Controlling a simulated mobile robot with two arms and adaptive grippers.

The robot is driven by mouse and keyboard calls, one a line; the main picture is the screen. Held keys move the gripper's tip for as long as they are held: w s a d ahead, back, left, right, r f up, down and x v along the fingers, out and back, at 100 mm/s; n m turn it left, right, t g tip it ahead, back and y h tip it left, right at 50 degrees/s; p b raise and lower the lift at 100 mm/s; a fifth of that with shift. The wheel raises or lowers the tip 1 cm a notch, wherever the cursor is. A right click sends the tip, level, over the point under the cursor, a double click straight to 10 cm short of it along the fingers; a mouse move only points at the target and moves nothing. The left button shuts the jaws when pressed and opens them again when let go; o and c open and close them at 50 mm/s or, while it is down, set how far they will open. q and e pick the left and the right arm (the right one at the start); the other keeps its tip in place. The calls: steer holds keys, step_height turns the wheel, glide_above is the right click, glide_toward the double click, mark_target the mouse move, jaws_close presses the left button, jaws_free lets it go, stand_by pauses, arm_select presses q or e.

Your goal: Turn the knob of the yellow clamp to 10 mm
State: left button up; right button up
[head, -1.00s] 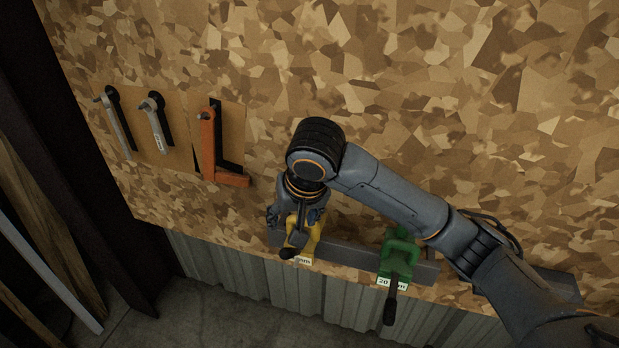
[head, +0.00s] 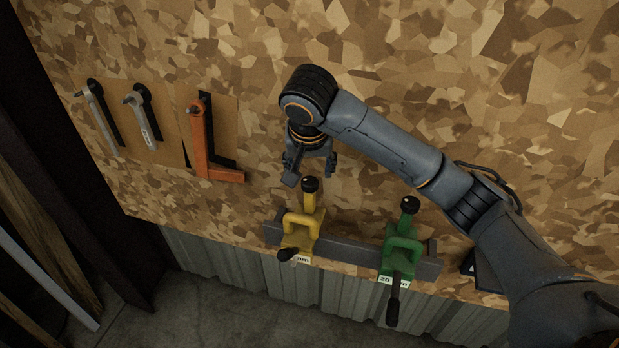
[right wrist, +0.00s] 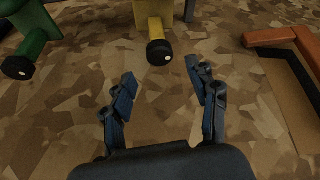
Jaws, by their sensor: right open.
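The yellow clamp (head: 299,234) is fixed on a grey bar at the front edge of the mottled board. It has a black knob (head: 310,185) on its upper end and a black handle (head: 286,254) at its lower front. A white label (head: 303,259) at its foot is only partly readable. In the right wrist view the knob (right wrist: 159,52) shows just beyond the fingers. My right gripper (head: 307,181) is open and empty, apart from the clamp, on the board side of its knob. The same gripper (right wrist: 166,88) shows with fingers spread in the wrist view. My left gripper is not in view.
A green clamp (head: 402,250) with a "20" label stands right of the yellow one on the grey bar (head: 348,249). An orange-and-black square (head: 203,150) and two wrench-like tools (head: 143,114) lie to the left. Bare board surrounds my gripper.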

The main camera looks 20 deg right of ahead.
mark_target(310, 181)
steer(key=p+x, duration=0.1)
steer(key=x, duration=0.3)
steer(key=shift+w+d+f+p, duration=0.15)
steer(key=shift+f+p, duration=0.15)
steer(key=shift+f, duration=0.2)
steer(key=shift+w+f, duration=0.15)
steer(key=c, duration=1.2)
